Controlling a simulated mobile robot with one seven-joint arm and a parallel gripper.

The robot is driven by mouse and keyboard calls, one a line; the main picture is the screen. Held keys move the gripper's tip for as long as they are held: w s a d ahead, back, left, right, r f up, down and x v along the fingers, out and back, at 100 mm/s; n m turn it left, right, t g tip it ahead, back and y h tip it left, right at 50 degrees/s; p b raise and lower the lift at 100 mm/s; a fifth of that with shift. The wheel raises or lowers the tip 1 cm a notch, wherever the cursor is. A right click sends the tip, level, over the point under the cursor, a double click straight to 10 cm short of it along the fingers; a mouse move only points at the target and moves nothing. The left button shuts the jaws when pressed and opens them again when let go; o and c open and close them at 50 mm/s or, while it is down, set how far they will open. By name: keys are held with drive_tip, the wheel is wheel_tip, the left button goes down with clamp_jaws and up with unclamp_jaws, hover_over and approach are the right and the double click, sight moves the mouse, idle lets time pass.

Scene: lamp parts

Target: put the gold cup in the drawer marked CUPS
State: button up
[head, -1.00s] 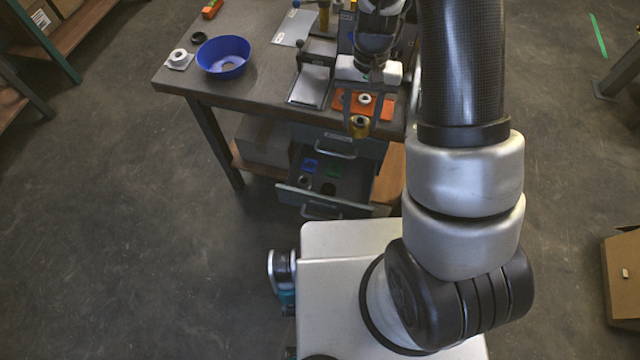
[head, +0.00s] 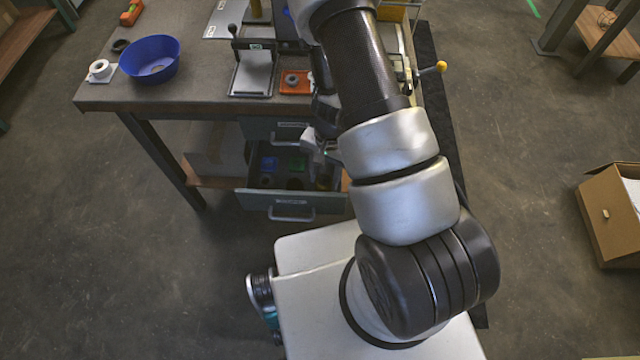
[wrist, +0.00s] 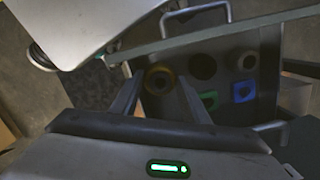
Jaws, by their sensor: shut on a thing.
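My gripper (wrist: 159,85) is shut on the gold cup (wrist: 159,76), a small round cup with a dark opening, seen between the fingers in the wrist view. The open drawer (head: 275,199) under the bench has a handle and a small label that I cannot read. The cup is over or in the drawer's right-hand part in the head view; its height above the drawer floor is hard to tell. In the head view my gripper (head: 324,172) is partly covered by my arm.
The drawer holds a blue piece (wrist: 243,91), a green piece (wrist: 209,100), a grey ring (wrist: 243,60) and a dark round spot (wrist: 203,66). A closed-looking upper drawer (head: 270,128) sits above. A blue bowl (head: 150,60) and an orange plate (head: 295,81) are on the bench.

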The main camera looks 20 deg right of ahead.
drive_tip(key=shift+f+b, duration=0.45)
drive_tip(key=shift+f, duration=1.7)
drive_tip(key=shift+f, duration=0.2)
drive_tip(key=o, duration=0.8)
drive_tip(key=shift+r, duration=0.1)
